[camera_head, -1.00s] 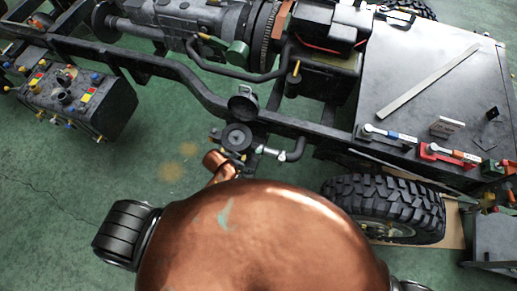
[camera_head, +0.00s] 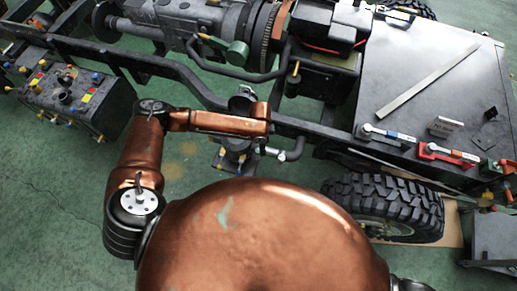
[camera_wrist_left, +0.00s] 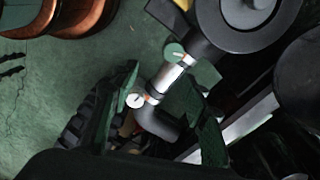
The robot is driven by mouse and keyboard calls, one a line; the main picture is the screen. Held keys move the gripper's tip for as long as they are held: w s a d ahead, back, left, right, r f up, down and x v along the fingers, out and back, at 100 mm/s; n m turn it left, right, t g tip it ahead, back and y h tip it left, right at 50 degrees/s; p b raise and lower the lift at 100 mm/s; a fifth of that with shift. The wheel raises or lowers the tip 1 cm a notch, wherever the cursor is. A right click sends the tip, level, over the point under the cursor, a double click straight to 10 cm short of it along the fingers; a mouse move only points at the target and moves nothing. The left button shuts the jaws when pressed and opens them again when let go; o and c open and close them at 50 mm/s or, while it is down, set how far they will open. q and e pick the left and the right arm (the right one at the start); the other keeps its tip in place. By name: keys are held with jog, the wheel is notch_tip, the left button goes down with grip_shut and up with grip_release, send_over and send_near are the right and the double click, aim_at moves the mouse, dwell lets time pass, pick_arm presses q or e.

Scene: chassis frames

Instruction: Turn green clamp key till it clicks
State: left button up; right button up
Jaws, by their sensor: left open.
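The green clamp key (camera_wrist_left: 174,52) shows in the left wrist view as a small round green head with a pale bar, against a silver pipe section. A second, white key (camera_wrist_left: 135,101) sits lower on the same pipe, near a black elbow (camera_wrist_left: 158,124). My left gripper (camera_wrist_left: 167,70) is open, its two dark green fingers apart on either side of the pipe. No finger clearly touches the green key. My right gripper is not in view.
A black round cap (camera_wrist_left: 247,15) stands close above the pipe in the left wrist view. The chassis rail (camera_head: 190,80) and a large tyre (camera_head: 385,205) flank the spot. A control box (camera_head: 78,100) sits left; a grey deck (camera_head: 430,85) with tools lies right.

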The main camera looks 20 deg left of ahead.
aim_at(258, 150)
pick_arm(q)
jog(key=shift+w+a+r, duration=0.25)
jog(key=shift+w+a, duration=0.15)
jog(key=shift+a, duration=0.35)
jog(key=shift+w+a+f, duration=0.1)
jog(key=shift+a, duration=0.15)
notch_tip(258, 150, down, 8)
jog(key=shift+r+b, duration=0.25)
jog(key=shift+b, duration=0.1)
jog(key=shift+c, duration=0.2)
grip_shut()
